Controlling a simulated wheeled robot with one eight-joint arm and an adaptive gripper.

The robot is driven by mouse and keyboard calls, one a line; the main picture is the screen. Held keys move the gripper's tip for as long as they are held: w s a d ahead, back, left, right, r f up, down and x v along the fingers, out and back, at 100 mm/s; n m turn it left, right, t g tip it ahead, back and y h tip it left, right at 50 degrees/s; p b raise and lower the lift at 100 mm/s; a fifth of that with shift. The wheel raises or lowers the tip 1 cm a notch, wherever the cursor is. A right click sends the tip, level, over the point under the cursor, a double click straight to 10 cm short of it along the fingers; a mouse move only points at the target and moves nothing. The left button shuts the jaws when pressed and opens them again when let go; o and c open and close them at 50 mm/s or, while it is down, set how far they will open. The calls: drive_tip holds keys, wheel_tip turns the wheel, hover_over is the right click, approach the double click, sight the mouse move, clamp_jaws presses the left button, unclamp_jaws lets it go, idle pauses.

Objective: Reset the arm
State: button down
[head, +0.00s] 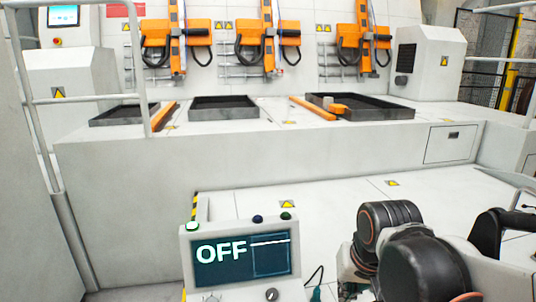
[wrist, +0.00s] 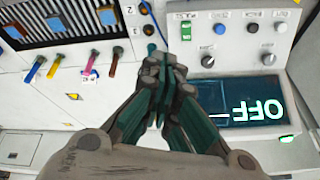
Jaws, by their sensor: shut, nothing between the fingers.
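My gripper (wrist: 160,72) is in the middle of the wrist view. Its fingers are shut with nothing between them, and they point at a white control panel. A dark screen (wrist: 240,101) reading "OFF" is right of the fingers, upside down in this view. The same screen (head: 241,256) stands upright at the bottom of the head view and also reads "OFF". My arm (head: 415,255) is folded at the lower right of the head view. The gripper's fingertips cannot be made out there.
Knobs and buttons (wrist: 222,29) sit on the panel above the screen. Colored plugs (wrist: 62,65) stick out at the left. A metal railing (head: 80,100) is at left. Black trays (head: 225,107) lie on a long white bench (head: 300,145), with orange machines (head: 262,38) behind.

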drive_tip(key=s+d+n+t, duration=0.1)
drive_tip(key=s+d+t, duration=0.1)
drive_tip(key=s, duration=0.7)
drive_tip(key=shift+d+r+t, duration=0.4)
drive_tip(key=shift+d, duration=0.35)
drive_tip(key=shift+s+a, duration=0.1)
